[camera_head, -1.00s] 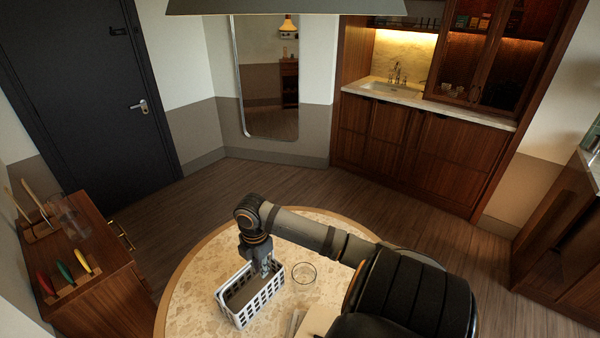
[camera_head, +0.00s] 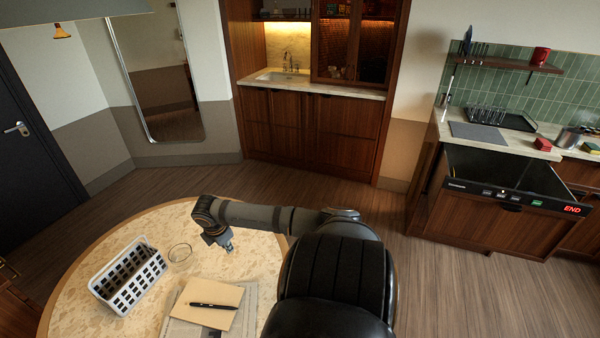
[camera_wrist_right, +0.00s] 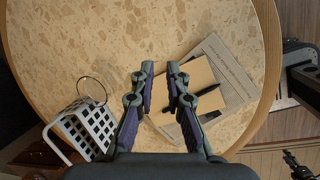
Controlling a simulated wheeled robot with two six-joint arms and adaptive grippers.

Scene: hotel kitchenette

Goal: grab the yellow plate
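I cannot make out a yellow plate in either view now. My right gripper (camera_head: 228,247) hangs over the round table (camera_head: 75,262), to the right of the white basket (camera_head: 128,278). In the right wrist view the right gripper (camera_wrist_right: 160,72) is open, with a gap between its fingertips and nothing held. Behind its fingers lie the tan notebook (camera_wrist_right: 200,75) and pen, apart from it.
A clear glass (camera_head: 180,254) stands beside the basket. A tan notebook (camera_head: 228,294) with a black pen (camera_head: 214,306) lies on papers. At right, an appliance (camera_head: 510,197) shows "END" under the counter (camera_head: 462,133). Floor (camera_head: 450,285) is free between table and cabinets.

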